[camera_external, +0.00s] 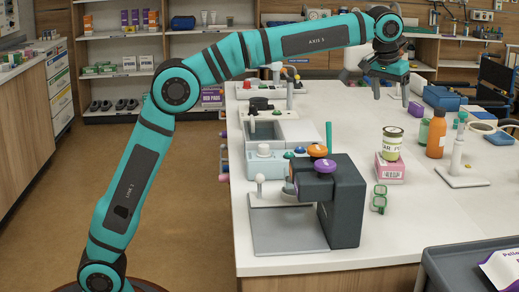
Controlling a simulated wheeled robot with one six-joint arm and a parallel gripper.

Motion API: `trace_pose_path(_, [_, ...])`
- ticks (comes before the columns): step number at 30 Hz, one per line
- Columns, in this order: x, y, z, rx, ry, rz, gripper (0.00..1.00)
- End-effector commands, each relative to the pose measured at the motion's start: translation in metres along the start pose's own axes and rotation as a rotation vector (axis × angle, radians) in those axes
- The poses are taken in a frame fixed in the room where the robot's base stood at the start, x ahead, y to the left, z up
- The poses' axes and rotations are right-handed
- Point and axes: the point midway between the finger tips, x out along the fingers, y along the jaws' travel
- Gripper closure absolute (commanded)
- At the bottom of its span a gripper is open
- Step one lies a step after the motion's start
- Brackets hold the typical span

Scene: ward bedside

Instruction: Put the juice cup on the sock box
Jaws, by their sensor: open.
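A small cup with a pale printed label and a greenish top, which seems to be the juice cup (392,146), stands upright on a small pink and white box. This seems to be the sock box (390,173), lying on the white counter; the print on both is too small to read fully. My gripper (391,97) is above and behind them in the picture, pointing down, with its fingers apart. It is empty and clear of the cup.
An orange bottle (437,134) and a green cup (423,131) stand right of the box. Green-framed glasses (379,199) lie in front of it. A dark grey device with purple and orange knobs (345,205) stands to the left. A white stand (460,174) is at right.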

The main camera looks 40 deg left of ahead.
Motion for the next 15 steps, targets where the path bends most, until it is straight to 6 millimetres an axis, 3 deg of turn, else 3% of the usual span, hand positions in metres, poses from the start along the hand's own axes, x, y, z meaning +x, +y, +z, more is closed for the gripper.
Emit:
trace_pose_path(5, [-0.014,-0.027,0.000,-0.008,0.036,0.020,0.21])
trace_pose_path(15, [-0.064,-0.142,0.017,-0.030,0.219,0.096,0.21])
